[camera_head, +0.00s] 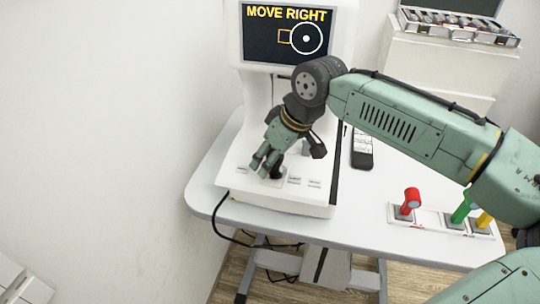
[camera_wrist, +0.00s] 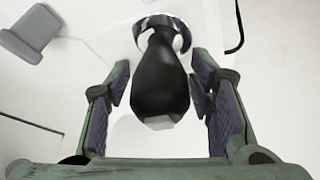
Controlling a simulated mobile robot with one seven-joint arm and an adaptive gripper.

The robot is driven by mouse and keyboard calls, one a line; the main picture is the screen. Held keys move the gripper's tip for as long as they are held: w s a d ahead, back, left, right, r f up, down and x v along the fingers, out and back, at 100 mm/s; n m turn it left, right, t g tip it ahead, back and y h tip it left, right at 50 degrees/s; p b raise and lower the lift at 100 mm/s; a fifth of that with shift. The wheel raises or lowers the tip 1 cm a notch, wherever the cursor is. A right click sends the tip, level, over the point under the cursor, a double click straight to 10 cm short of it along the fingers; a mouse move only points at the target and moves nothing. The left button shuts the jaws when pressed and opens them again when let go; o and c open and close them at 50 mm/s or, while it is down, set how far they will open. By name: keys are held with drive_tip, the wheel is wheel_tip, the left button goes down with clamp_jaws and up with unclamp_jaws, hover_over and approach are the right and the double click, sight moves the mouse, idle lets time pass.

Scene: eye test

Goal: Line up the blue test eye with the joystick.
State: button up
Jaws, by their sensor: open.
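The eye test machine (camera_head: 228,190) stands on a white table. Its screen (camera_head: 262,48) reads "MOVE RIGHT" in yellow and shows a white ring with a dot, and a small yellow square overlapping the ring's left side. I see no blue eye on the screen. The black joystick (camera_wrist: 160,85) rises from a shiny round collar; in the head view only a dark bit of it (camera_head: 277,172) shows by my gripper. My gripper (camera_head: 264,170) is open, pointing down at the machine's base. In the wrist view its two fingers (camera_wrist: 160,100) stand on either side of the joystick, with gaps visible.
A dark handheld device (camera_head: 362,148) lies on the table (camera_head: 380,190) right of the machine. Red (camera_head: 410,200), green (camera_head: 463,208) and yellow (camera_head: 484,219) handles stand at the right. A cabinet (camera_head: 430,60) carries a lens case (camera_head: 458,26). A cable hangs off the table's front.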

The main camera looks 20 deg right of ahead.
drive_tip(key=shift+w+f, duration=0.1)
drive_tip(key=shift+f, duration=0.1)
drive_tip(key=shift+c, duration=0.5)
drive_tip(key=c, duration=1.1)
drive_tip(key=shift+o, duration=0.2)
drive_tip(key=shift+d+r, duration=0.1)
drive_tip(key=shift+d, duration=0.25)
drive_tip(key=shift+d+r+p, duration=0.1)
drive_tip(key=shift+d+p, duration=0.5)
drive_tip(key=shift+d, duration=0.35)
